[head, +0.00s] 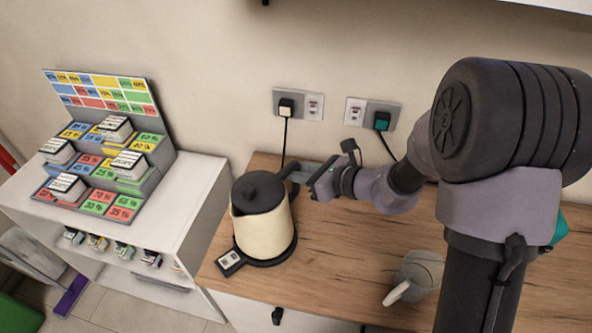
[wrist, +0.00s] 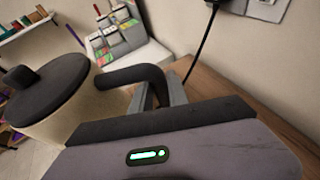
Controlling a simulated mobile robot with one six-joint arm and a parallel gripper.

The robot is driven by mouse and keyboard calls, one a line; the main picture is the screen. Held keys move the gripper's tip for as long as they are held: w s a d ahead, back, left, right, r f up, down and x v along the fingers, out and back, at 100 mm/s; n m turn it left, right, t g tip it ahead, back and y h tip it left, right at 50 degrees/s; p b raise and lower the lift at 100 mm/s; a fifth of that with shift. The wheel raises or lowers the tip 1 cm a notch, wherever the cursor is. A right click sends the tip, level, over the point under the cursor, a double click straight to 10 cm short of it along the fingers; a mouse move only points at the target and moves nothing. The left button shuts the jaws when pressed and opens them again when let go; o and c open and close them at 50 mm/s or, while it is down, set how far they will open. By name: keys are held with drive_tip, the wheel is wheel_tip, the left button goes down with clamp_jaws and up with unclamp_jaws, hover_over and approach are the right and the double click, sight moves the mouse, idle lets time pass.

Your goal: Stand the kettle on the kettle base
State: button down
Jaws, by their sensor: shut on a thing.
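The cream kettle (head: 262,222) with a black lid and handle is upright over the dark kettle base (head: 230,262) at the left end of the wooden counter. Its bottom appears to meet the base's round plate, but I cannot tell if it is fully seated. My gripper (head: 300,173) is on the kettle's right side, shut on the black handle. In the wrist view the kettle (wrist: 62,112) is at left, and its handle (wrist: 130,76) runs between my gripper's fingers (wrist: 160,98). The fingers partly hide the handle's lower part.
A grey mug (head: 422,272) stands on the wooden counter (head: 330,260) right of the kettle. Two wall sockets (head: 312,106) with plugs and hanging cords are behind. A white cabinet (head: 190,205) with a coloured card display (head: 110,150) stands left. The counter between kettle and mug is clear.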

drive_tip(key=c, duration=1.6)
unclamp_jaws()
drive_tip(key=shift+o, duration=0.2)
drive_tip(key=shift+f, duration=0.1)
drive_tip(key=p+v, duration=0.3)
drive_tip(key=v, duration=0.8)
drive_tip(key=s+a+r+n+g+h, duration=0.1)
drive_tip(key=s+a+r+n+g, duration=0.2)
drive_tip(key=s+r+n, duration=0.4)
drive_tip(key=s+d+r+n+t+h, duration=0.1)
drive_tip(key=s+d+r+n+h, duration=0.1)
drive_tip(key=s+d+n+h, duration=0.2)
drive_tip(key=s+d+r+n+h, duration=0.2)
drive_tip(key=s+d+n+h, duration=0.2)
drive_tip(key=s+n, duration=0.5)
drive_tip(key=shift+s+d+r+t+h, duration=0.25)
drive_tip(key=shift+s+d+t+h, duration=0.1)
drive_tip(key=shift+d+t, duration=0.1)
